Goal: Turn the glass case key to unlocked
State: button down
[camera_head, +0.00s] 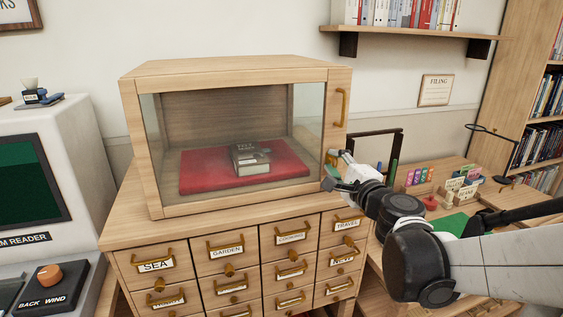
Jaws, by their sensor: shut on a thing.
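The wooden glass case (205,72) stands on the drawer cabinet, with its glass front closed and a brass handle (341,107) on the right side of its frame. My gripper (329,183) is at the lower right of the case's front frame, below the handle. Its fingers are shut on the key at the frame. The key is hidden behind the fingers, so its turn angle cannot be seen. Inside the case, a dark book (249,158) lies on a red cloth (205,178).
The cabinet (192,262) below has several labelled drawers with protruding brass handles. A reader machine (72,140) stands at left. A desk (440,176) with small coloured items and a dark lamp (492,131) is at right. A bookshelf (508,70) stands behind it.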

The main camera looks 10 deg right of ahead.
jog(key=shift+n, duration=1)
jog(key=c, duration=1.5)
grip_release()
jog(key=shift+s, duration=0.1)
jog(key=shift+s+d, duration=0.35)
jog(key=shift+s, duration=1.6)
jog(key=shift+s+d, duration=0.35)
jog(key=shift+s, duration=1.6)
jog(key=shift+s+d, duration=0.35)
jog(key=shift+s, duration=1.6)
jog(key=shift+a, duration=0.1)
